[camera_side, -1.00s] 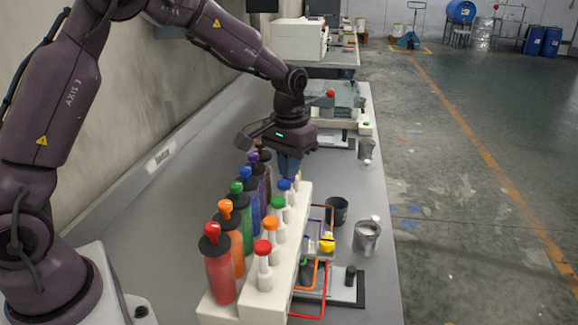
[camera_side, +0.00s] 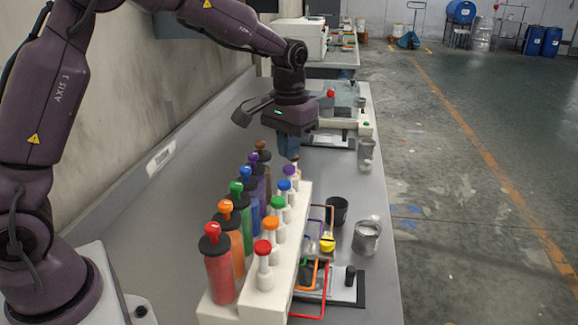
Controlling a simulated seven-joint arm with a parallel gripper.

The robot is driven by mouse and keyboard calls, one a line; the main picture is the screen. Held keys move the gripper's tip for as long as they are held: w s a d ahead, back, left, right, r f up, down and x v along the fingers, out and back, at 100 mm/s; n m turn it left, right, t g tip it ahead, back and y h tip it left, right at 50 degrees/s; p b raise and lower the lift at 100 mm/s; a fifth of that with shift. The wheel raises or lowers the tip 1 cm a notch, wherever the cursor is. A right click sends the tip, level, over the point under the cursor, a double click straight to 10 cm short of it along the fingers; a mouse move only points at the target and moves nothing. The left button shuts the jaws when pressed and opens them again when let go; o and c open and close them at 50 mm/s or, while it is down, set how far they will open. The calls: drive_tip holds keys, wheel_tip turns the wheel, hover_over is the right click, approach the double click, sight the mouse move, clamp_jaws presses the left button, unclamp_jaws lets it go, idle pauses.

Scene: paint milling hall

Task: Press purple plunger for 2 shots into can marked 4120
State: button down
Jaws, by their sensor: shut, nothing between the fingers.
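A row of knobbed plungers stands on the white dispenser block (camera_side: 290,240). The purple plunger (camera_side: 289,170) is near the far end of the row, its knob standing up on a white stem. My gripper (camera_side: 290,154) is shut and empty, just above and behind the purple knob, with a small gap. The brown plunger at the far end is mostly hidden behind it. A dark can (camera_side: 337,210) and a grey can with pale contents (camera_side: 367,238) stand right of the block. I cannot read 4120 on any can.
Tall coloured canisters (camera_side: 219,270) line the block's left side. Coloured wire loops (camera_side: 322,285) stick out on its right, above a flat plate (camera_side: 343,288).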

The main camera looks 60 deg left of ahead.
sight(289, 167)
idle(0.3)
drive_tip(key=shift+f, duration=2.15)
drive_tip(key=shift+r, duration=2.15)
drive_tip(key=shift+r, duration=0.1)
drive_tip(key=shift+r, duration=2.4)
drive_tip(key=shift+w, duration=0.1)
